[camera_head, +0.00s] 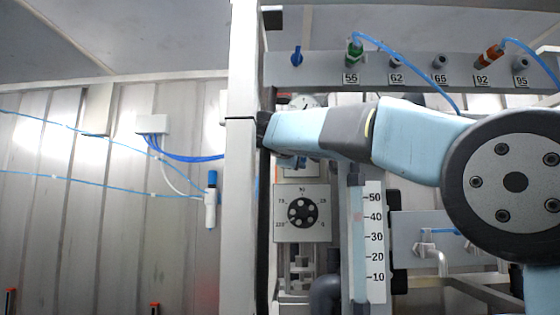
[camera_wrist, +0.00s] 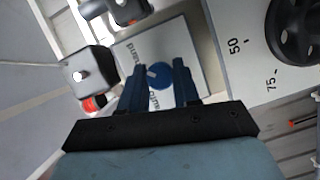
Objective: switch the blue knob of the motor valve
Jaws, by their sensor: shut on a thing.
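The blue knob (camera_wrist: 160,76) is in the middle of the wrist view, on a pale plate (camera_wrist: 197,42) with small printed lettering at both sides of the knob. My gripper (camera_wrist: 160,74) has its two dark blue fingers on either side of the knob and is shut on it. The box with the black dial (camera_head: 303,213) shows below my arm; the dial also appears at the right of the wrist view (camera_wrist: 297,28).
The pale upright post (camera_head: 243,160) stands close by the end of my arm. A rail (camera_head: 400,72) with numbered ports and blue tubes runs above it. A level scale (camera_head: 374,240) stands below. In the wrist view, a grey fitting (camera_wrist: 88,65) is left of the plate.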

